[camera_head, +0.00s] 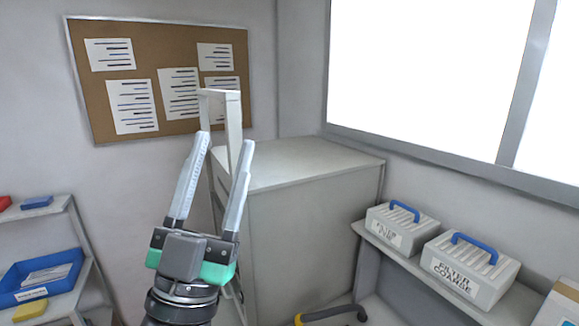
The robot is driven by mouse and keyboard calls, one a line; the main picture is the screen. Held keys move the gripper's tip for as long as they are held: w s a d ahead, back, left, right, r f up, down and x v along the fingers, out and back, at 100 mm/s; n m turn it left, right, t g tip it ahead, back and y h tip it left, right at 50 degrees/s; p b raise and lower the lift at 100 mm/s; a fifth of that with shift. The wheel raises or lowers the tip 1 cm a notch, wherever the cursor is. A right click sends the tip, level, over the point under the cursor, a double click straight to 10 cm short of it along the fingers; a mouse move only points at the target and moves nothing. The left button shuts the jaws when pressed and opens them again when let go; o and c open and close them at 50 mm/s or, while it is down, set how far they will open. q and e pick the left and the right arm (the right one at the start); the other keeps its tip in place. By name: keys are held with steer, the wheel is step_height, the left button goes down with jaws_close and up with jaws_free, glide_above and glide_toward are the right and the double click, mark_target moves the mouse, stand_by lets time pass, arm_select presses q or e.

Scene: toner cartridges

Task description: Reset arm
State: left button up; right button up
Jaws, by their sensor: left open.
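My left gripper (221,153) stands at the lower middle of the head view, pointing up. Its two long grey fingers are apart, with nothing held between them. Its body has a green band and a dark wrist below. Behind the fingers are a light step ladder (233,118) and a grey cabinet (300,225). My right gripper is not in this view. No toner cartridge can be made out.
A shelf at left holds a blue tray (42,295). A shelf at right carries two grey filter boxes with blue handles (402,228) (470,268). A corkboard (158,78) with papers hangs behind. A black and yellow object (330,314) lies low in front of the cabinet.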

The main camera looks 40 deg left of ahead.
arm_select(q)
steer(key=d+r+m+h, duration=0.2)
steer(key=d+h, duration=0.8)
steer(key=h, duration=0.2)
steer(key=shift+w+r+t+h, duration=0.15)
steer(key=shift+r+t+h, duration=0.15)
steer(key=shift+h, duration=0.1)
steer(key=shift+d, duration=0.1)
step_height(320, 180, up, 15)
steer(key=p, duration=1.5)
step_height(320, 180, down, 26)
steer(key=b, duration=2.5)
steer(key=shift+r+b, duration=0.2)
steer(key=shift+b, duration=0.1)
